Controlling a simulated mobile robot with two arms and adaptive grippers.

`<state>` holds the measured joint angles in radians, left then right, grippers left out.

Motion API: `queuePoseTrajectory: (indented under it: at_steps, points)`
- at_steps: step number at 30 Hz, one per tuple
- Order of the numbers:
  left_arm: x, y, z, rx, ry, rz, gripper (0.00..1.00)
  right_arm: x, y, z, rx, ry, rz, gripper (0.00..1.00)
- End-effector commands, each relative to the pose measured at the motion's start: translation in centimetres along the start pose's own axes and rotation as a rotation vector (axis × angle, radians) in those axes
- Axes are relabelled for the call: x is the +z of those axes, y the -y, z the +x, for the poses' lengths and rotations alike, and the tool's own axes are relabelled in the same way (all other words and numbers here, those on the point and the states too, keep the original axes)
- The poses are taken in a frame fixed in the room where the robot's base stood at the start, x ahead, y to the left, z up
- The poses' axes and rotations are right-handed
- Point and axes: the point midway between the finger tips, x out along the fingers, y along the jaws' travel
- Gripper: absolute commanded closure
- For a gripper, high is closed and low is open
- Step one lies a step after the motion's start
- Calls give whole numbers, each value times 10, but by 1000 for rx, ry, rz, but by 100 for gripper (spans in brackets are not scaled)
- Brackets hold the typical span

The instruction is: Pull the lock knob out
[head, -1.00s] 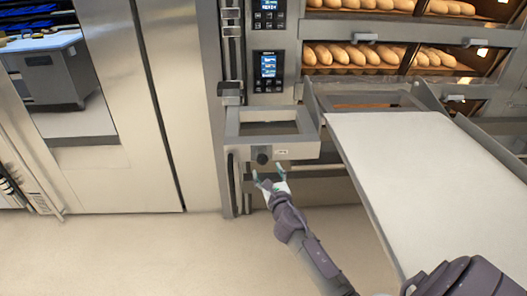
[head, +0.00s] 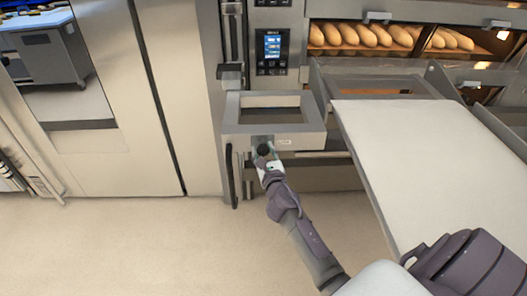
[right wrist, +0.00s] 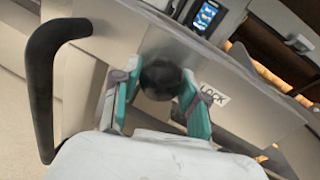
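The lock knob (head: 264,150) is a round black knob on the front of a grey metal frame (head: 313,139) beside the oven. In the right wrist view the knob (right wrist: 160,78) sits between the two fingers of my right gripper (right wrist: 152,92), next to a white "LOCK" label (right wrist: 213,94). The fingers are spread, one on each side of the knob; whether they touch it is hard to tell. My right gripper also shows in the head view (head: 266,157), at the knob. My left gripper is not in view.
A black curved handle (right wrist: 40,85) stands left of the knob. A large pale loading board (head: 420,150) slopes at the right. Oven decks with bread loaves (head: 380,36) and a control panel (head: 272,50) are behind. The floor at left is clear.

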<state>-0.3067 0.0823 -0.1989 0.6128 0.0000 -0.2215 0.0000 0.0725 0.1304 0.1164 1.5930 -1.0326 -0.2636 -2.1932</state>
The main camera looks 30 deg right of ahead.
Motion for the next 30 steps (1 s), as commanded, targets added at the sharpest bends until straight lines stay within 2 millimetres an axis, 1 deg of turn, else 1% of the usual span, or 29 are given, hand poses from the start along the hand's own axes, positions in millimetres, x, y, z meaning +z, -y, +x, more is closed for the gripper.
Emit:
queuePoseTrajectory:
  at_steps: [1, 6, 7, 13, 19, 26, 27, 29, 30]
  points:
    - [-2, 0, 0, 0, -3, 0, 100, 0, 0, 0, 0, 0, 0, 70]
    - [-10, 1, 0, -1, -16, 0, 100, 0, 0, 0, 0, 0, 0, 98]
    - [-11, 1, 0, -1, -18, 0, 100, 0, 0, 0, 0, 0, 0, 100]
    - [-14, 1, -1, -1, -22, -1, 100, 0, 0, -2, 0, -1, -1, 100]
    - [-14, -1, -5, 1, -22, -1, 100, 0, -5, -25, 1, -2, -2, 100]
    - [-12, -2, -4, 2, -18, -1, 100, -1, -6, -26, 2, -3, -2, 100]
    - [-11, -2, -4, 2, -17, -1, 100, -1, -6, -26, 2, -3, -1, 57]
    - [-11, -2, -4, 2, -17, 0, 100, -1, -6, -26, 2, -3, -1, 47]
    - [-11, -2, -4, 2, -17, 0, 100, -1, -6, -26, 2, -3, -1, 40]
